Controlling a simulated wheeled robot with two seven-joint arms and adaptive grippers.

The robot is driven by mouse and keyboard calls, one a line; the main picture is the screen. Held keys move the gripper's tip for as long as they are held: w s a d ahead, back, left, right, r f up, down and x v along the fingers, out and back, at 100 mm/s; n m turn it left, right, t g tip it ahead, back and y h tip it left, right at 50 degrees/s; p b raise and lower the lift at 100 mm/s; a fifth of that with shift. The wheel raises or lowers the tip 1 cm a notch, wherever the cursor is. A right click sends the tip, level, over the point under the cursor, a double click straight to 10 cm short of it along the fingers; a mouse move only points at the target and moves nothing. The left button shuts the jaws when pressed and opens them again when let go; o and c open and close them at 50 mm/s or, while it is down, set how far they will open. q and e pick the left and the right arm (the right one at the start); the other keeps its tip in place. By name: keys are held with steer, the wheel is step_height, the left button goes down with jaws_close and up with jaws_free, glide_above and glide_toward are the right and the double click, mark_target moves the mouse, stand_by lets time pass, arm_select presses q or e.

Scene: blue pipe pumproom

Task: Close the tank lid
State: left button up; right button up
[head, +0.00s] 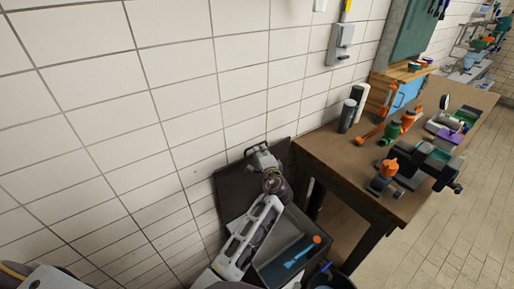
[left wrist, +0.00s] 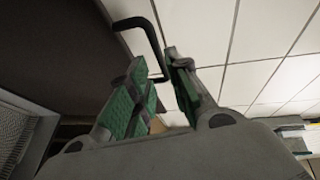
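The tank lid (head: 232,192) is a dark panel standing open, tilted up against the tiled wall. It fills the upper left of the left wrist view (left wrist: 50,50). Its thin black bar handle (left wrist: 153,38) runs down toward my left fingertips. The grey tank (head: 262,267) stands open below the lid. My left gripper (head: 258,153) is at the lid's upper edge. In the left wrist view its green-padded fingers (left wrist: 160,75) are apart, with the handle's lower end between the tips; firm contact is not clear. My right gripper is not in view.
A blue and orange tool (head: 302,252) lies in the tank. A wooden workbench (head: 340,160) with bottles, a vise and tools stands close on the right. A dark round container (head: 335,278) is at the bottom edge. Floor right of the bench is clear.

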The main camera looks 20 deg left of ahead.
mark_target(257, 145)
arm_select(q)
steer(key=b+x, duration=0.2)
steer(key=x, duration=0.4)
steer(key=shift+w+a+f, duration=0.15)
steer(key=shift+w+a, duration=0.05)
steer(key=shift+w, duration=0.1)
steer(key=shift+w+a, duration=0.1)
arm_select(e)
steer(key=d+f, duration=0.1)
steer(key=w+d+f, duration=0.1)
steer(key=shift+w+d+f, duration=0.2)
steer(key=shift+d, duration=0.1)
arm_select(q)
steer(key=shift+c, duration=0.2)
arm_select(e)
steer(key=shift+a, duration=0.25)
arm_select(q)
jaws_close()
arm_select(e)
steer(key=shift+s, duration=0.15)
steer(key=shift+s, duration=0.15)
